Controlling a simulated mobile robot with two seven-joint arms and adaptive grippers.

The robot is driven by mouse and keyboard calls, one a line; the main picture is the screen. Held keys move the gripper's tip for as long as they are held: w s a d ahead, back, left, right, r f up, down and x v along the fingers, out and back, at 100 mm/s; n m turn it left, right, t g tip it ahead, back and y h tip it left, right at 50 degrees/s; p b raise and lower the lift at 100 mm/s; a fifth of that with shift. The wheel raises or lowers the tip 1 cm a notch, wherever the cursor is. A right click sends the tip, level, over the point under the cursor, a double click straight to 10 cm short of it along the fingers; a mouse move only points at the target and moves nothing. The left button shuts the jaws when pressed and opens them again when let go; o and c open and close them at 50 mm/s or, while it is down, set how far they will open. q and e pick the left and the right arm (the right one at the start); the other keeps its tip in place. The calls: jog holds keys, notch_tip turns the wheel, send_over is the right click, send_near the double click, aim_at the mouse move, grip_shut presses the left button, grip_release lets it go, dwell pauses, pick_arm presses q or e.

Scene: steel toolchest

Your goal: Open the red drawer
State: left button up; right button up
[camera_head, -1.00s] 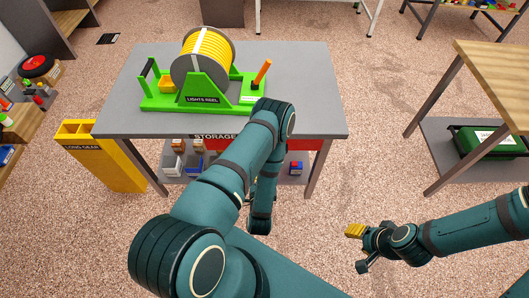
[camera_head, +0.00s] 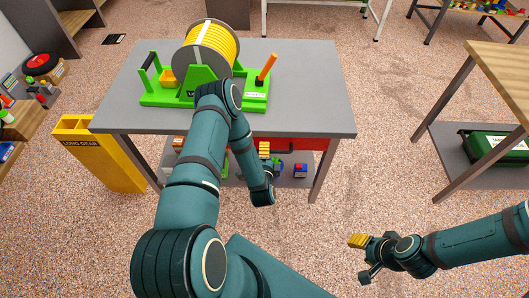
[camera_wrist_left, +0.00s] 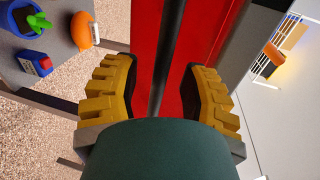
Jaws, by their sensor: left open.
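The red drawer (camera_head: 300,144) is under the grey tabletop, its front partly hidden by my left arm in the head view. It looks shut. Its dark bar handle (camera_wrist_left: 168,45) runs lengthwise through the left wrist view before the red front. My left gripper (camera_head: 269,153) is at the drawer front. In the left wrist view its yellow fingers (camera_wrist_left: 160,90) are open, one on each side of the handle, with gaps; I see no grip on it. My right gripper (camera_head: 362,258) is open and empty over the floor at the lower right.
A green stand with a yellow reel (camera_head: 208,50) is on the grey table (camera_head: 310,85). Small items lie on the lower shelf, including a blue one (camera_head: 300,170). A yellow bin (camera_head: 105,160) stands left; a wooden-topped bench (camera_head: 500,75) stands right. Floor between is clear.

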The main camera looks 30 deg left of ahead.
pick_arm(q)
jog(key=shift+w+a, duration=0.15)
jog(key=shift+w, duration=0.15)
grip_shut()
